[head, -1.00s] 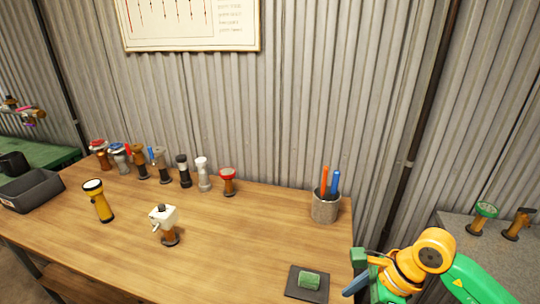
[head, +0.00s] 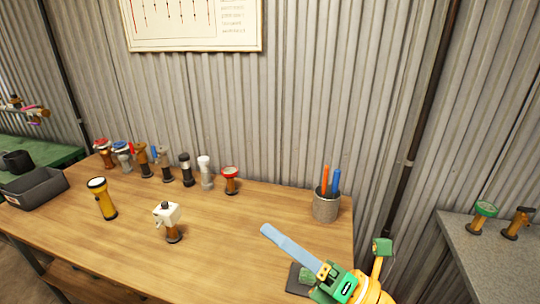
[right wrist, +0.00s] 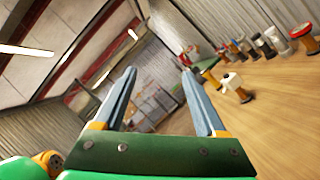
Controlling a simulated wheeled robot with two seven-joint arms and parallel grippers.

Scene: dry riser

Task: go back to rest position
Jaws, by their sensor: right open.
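My right gripper (right wrist: 165,95) is open and empty in the right wrist view, its two blue-grey fingers apart with nothing between them. In the head view it shows at the lower right (head: 285,248), a long blue finger reaching up and left over the front right of the wooden table (head: 120,245). It partly covers a dark pad with a green block (head: 306,274) on it. My left gripper is not in view.
A white-headed fitting (head: 168,215) and a yellow flashlight (head: 102,199) stand on the table. Several fittings line the back edge. A metal cup (head: 326,207) holds pens at the right. A grey bin (head: 35,187) is at the left. A grey counter (head: 485,255) stands at the far right.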

